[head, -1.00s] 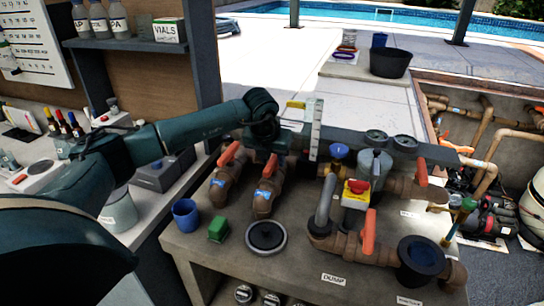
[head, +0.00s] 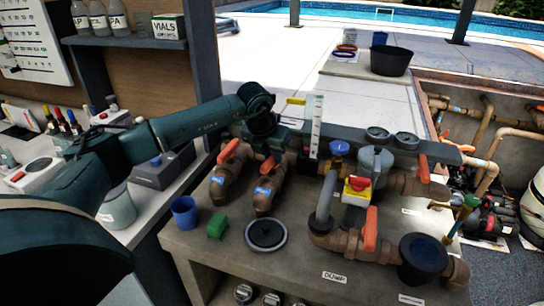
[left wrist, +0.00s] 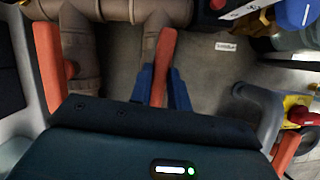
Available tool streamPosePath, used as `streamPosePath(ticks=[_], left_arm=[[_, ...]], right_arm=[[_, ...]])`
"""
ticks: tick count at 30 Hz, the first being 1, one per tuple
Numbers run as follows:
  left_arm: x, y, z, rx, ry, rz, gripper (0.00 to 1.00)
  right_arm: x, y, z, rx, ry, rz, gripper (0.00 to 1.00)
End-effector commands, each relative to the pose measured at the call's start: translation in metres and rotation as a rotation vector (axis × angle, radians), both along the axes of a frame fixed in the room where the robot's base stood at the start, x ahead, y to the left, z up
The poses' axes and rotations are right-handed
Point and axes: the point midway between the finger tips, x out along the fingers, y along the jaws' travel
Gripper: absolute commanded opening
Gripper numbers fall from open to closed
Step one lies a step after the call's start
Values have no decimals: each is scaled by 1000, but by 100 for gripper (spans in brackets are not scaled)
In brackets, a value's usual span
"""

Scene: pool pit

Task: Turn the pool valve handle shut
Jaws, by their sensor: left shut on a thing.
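Several brown pipe valves with orange lever handles stand on the grey counter. In the head view, my left gripper (head: 269,150) is at the second orange handle from the left (head: 265,168), above a brown pipe with a blue label (head: 263,191). In the left wrist view, the gripper's blue fingers (left wrist: 162,88) are on both sides of this orange handle (left wrist: 164,55), shut on it. The first orange handle (head: 229,151) stands just to the left and also shows in the left wrist view (left wrist: 51,65). My right gripper is not in view.
A blue cup (head: 184,212), a green block (head: 217,226) and a round dark lid (head: 266,234) sit on the counter (head: 290,270) in front of the valves. To the right are a red-and-yellow switch (head: 357,188) and another orange handle (head: 370,228).

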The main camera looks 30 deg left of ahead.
Motion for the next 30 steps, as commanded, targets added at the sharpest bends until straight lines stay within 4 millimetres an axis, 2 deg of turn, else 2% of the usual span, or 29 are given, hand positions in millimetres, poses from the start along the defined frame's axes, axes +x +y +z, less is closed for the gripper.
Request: streamPosePath(ticks=[6,30], left_arm=[[1,2,-2,-2,-3,-188,0],[3,5,1,-3,-3,-947,0]], right_arm=[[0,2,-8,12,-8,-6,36],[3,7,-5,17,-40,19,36]])
